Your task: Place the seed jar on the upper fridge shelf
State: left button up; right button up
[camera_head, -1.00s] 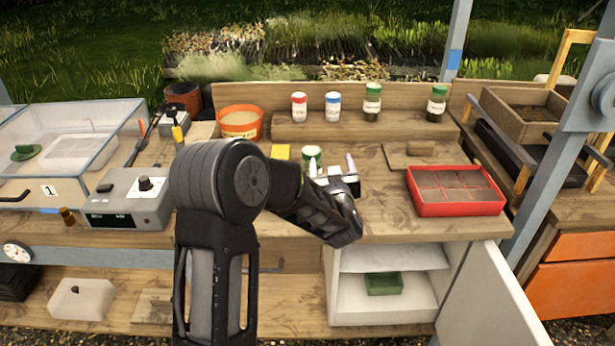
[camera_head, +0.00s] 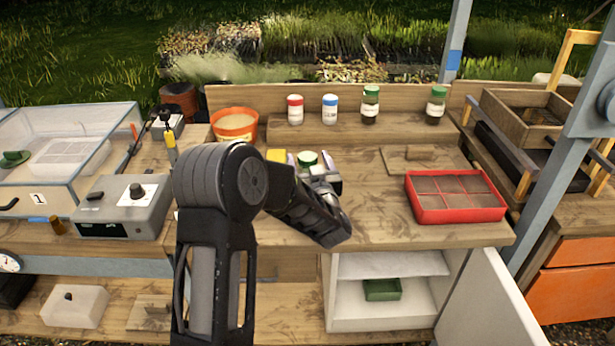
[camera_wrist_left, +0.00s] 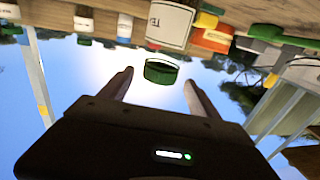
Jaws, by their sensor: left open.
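A jar with a green lid (camera_head: 307,158) and a pale body stands on the bench top, mostly hidden in the head view behind my left gripper (camera_head: 312,167). In the left wrist view, which is upside down, its green lid (camera_wrist_left: 160,71) shows between the two spread fingers, with a white label (camera_wrist_left: 168,25) above it. The left gripper is open, and I see no finger closed on the jar. The white fridge (camera_head: 343,305) under the bench has its door (camera_head: 485,305) open. Its upper shelf (camera_head: 390,264) looks bare. My right gripper is out of view.
A red divided tray (camera_head: 455,215) sits on the bench to the right. Several lidded jars stand on the back ledge, including a red-capped one (camera_head: 295,110). A green box (camera_head: 382,290) is on the lower fridge shelf. A grey device (camera_head: 122,207) stands at left.

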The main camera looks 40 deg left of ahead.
pick_arm(q)
jog(key=shift+w+a+r, duration=0.1)
jog(key=shift+w+a, duration=0.3)
jog(key=p+x, duration=0.1)
jog(key=x, duration=0.3)
jog(key=shift+w+p, duration=0.15)
jog(key=shift+p, duration=0.25)
jog(key=shift+c, duration=0.5)
grip_shut()
dwell(0.3)
